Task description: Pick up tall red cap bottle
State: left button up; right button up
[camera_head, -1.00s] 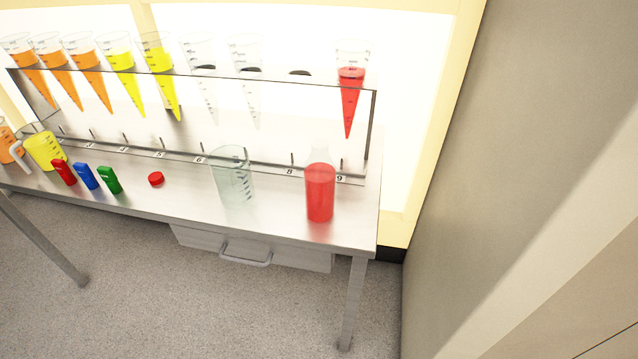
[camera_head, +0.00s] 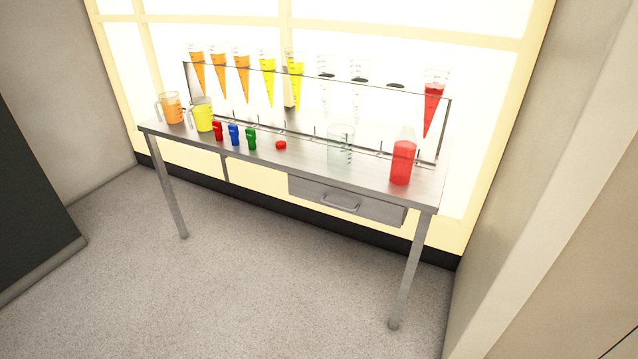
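A tall bottle of red liquid (camera_head: 402,163) stands upright near the right end of the metal table (camera_head: 270,166). Its neck looks clear and no cap shows on it. A small red cap (camera_head: 281,145) lies apart from it on the tabletop, near the middle. Neither of my grippers is in the head view.
A clear empty beaker (camera_head: 340,146) stands left of the bottle. A rack (camera_head: 318,78) holds several cones behind. Open floor (camera_head: 270,270) lies in front.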

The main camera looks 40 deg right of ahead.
aim_at(405, 146)
jog(key=z, duration=0.4)
jog(key=k, duration=0.2)
jog(key=u, duration=0.95)
jog(key=i, duration=1.15)
jog(key=z, duration=1.35)
jog(key=i, duration=0.75)
jog(key=z, duration=0.9)
